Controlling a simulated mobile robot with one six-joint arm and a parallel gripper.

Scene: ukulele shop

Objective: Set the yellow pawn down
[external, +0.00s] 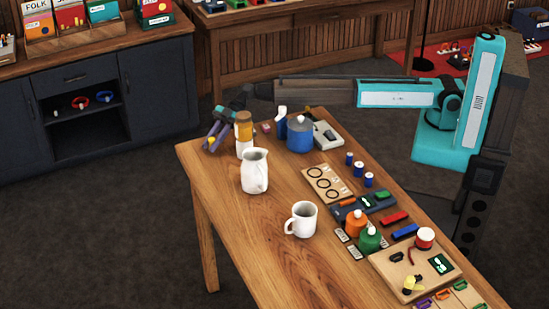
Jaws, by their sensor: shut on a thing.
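My gripper (213,139) is at the far left end of the table, beside a bottle with a yellow-brown top. It points down and is shut on a small yellow thing, the yellow pawn (211,142), of which only a little shows between the fingertips. The pawn is near the table's far left corner. I cannot tell whether it touches the wooden table (222,176).
The bottle (243,133), a white pitcher (254,172) and a blue pot (300,135) stand close to my gripper. A white mug (302,219) is nearer. Small items crowd the table's right side; its left front is bare.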

